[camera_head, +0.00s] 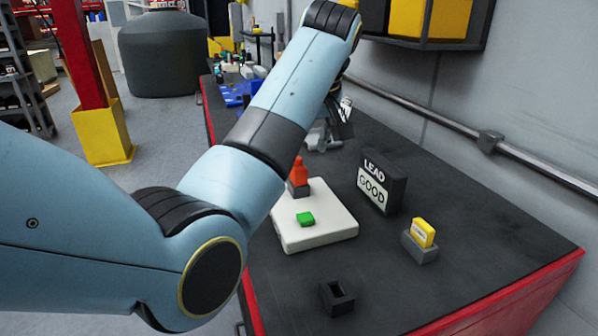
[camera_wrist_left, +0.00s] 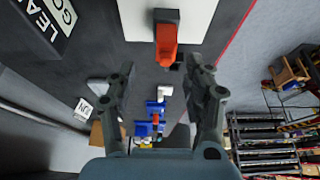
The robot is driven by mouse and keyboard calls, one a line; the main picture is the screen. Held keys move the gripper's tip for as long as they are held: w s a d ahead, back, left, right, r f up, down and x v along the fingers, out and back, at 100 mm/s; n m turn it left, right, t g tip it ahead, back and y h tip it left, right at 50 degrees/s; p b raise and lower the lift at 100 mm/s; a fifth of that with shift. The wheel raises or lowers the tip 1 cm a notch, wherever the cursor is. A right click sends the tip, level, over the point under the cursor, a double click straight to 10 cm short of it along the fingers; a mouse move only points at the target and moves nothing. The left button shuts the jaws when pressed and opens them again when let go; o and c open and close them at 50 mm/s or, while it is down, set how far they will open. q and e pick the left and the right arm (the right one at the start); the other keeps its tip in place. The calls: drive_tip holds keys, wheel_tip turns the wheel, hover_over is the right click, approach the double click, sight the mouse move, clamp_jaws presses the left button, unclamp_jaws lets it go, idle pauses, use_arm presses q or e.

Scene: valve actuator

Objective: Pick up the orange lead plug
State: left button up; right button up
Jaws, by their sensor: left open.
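My left gripper (camera_head: 341,121) is beyond the plug in the head view, partly hidden by my arm. In the left wrist view my left gripper (camera_wrist_left: 160,70) is open, its fingers apart and empty. The plug appears just past the gap between the fingertips, not touching them. My right gripper is out of view.
A white plate (camera_head: 330,233) bears a green block (camera_head: 306,219). A black LEAD GOOD sign (camera_head: 381,186), a yellow piece (camera_head: 423,232) in a grey holder, and an empty black holder (camera_head: 337,298) stand nearby. Blue parts (camera_head: 238,94) lie at the bench's far end. A wall runs along the right.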

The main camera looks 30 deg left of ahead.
sight(297, 162)
use_arm(q)
drive_tip(key=x, duration=0.1)
drive_tip(key=p+x, duration=0.1)
drive_tip(key=x, duration=0.3)
drive_tip(key=shift+s+a, duration=0.3)
drive_tip(key=shift+a, duration=0.1)
drive_tip(key=shift+w+f, duration=0.1)
drive_tip(key=shift+f, duration=0.1)
drive_tip(key=c, duration=0.9)
clamp_jaws()
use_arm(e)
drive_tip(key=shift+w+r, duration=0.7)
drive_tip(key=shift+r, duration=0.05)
